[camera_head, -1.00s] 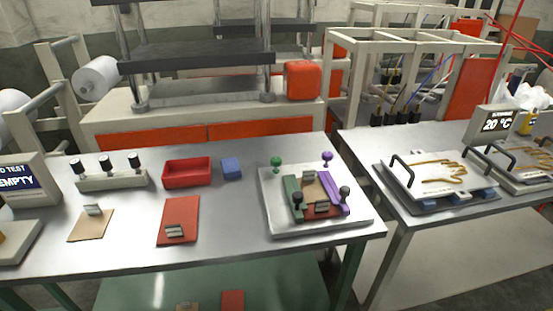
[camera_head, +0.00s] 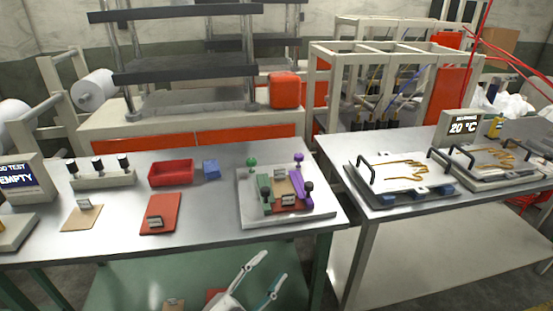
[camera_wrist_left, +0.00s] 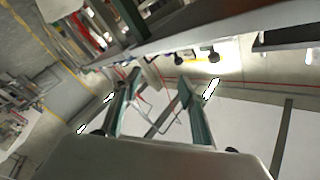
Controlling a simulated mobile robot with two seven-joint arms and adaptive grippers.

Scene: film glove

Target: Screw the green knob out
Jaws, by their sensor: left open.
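The green knob (camera_head: 251,162) stands upright at the back left of a white fixture plate (camera_head: 323,209) on the metal table. A purple knob (camera_head: 298,157) stands at the plate's back right. My left gripper (camera_head: 262,275) is open and empty, low in front of the table edge and below the plate, apart from the knob. Its spread fingers also show in the left wrist view (camera_wrist_left: 155,95). My right gripper is not in view.
A red tray (camera_head: 171,174), a blue block (camera_head: 211,168) and a red board (camera_head: 160,214) lie left of the plate. A second table (camera_head: 395,206) with glove moulds stands to the right, across a narrow gap. The table's front edge (camera_head: 170,254) lies above my gripper.

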